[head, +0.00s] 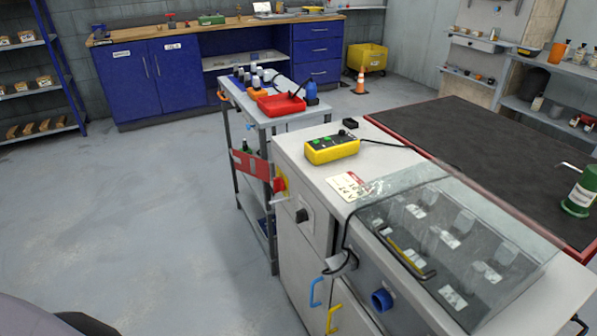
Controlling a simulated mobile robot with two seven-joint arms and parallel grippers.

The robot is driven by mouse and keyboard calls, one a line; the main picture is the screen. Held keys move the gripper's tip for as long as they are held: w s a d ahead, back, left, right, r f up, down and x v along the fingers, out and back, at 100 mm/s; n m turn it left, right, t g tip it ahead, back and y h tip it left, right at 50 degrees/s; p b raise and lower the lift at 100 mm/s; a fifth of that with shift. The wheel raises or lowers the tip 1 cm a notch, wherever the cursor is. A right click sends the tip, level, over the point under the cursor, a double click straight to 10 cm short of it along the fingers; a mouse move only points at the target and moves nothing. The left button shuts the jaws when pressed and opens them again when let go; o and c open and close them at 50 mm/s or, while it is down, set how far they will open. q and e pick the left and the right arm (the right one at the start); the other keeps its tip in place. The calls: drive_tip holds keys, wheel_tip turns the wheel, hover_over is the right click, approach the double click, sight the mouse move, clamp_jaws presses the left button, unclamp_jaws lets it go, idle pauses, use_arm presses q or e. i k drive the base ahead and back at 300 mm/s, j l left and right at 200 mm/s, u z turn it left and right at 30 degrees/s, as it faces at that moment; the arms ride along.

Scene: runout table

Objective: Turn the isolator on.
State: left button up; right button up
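The isolator (280,184) is a red rotary handle on a yellow plate. It sits on the upper left edge of the grey cabinet (291,150), seen nearly edge-on, so I cannot tell its handle position clearly. A black knob (302,215) on a pale plate is on the cabinet front, just below and right of it. Neither of my grippers can be made out. A grey rounded part of mine and a dark piece show at the bottom left corner, well away from the isolator.
A yellow control box (332,149) with a cable lies on the cabinet top. A clear cover (480,215) spans its right part. A trolley (232,92) with a red tray (281,104) stands close behind the isolator. Open floor (130,220) lies to the left.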

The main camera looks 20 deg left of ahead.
sight(278, 182)
drive_tip(key=i+j, duration=0.1)
drive_tip(key=j, duration=0.6)
drive_tip(key=i+j, duration=0.15)
drive_tip(key=j, duration=0.2)
drive_tip(key=i+j, duration=0.15)
